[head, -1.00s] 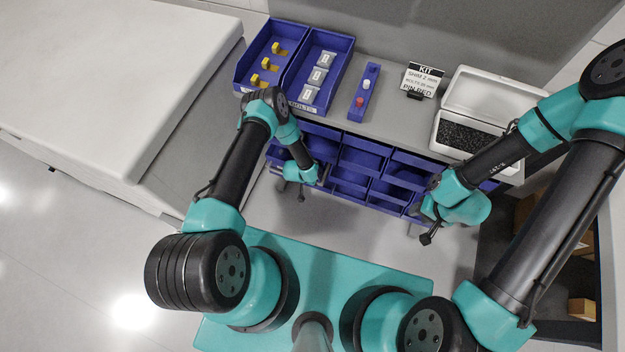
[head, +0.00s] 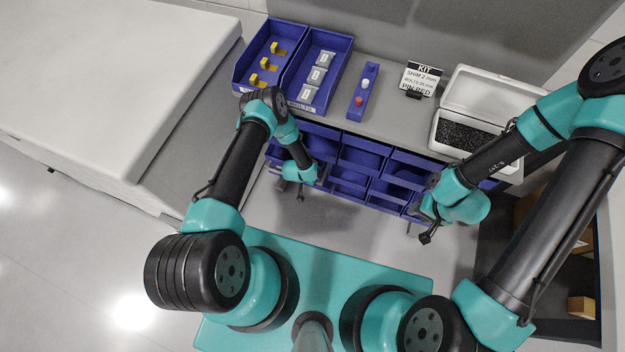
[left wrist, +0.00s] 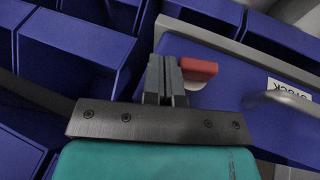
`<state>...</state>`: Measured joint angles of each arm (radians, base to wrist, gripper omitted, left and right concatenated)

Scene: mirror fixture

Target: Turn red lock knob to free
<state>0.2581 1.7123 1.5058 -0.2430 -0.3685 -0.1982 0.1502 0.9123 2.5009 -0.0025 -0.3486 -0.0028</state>
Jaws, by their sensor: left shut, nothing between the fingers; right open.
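A red knob (left wrist: 198,68) with a pale part under it shows in the left wrist view, on or just in front of a blue front with a label reading STOCK. My left gripper (left wrist: 166,78) has its fingers together and empty, just left of the red knob in that view. I cannot tell whether they touch it. In the head view my left gripper (head: 301,190) is low in front of the blue bins, and I cannot make out the knob there. My right gripper (head: 419,231) is open and empty, in front of the bins' right end.
Blue bins (head: 362,158) line the bench front. On top are trays with yellow parts (head: 270,65) and grey parts (head: 318,75), a blue holder (head: 371,72) with a red and a white peg, a KIT sign (head: 421,78), and an open white box (head: 487,100). A metal handle (left wrist: 285,98) is right of the knob.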

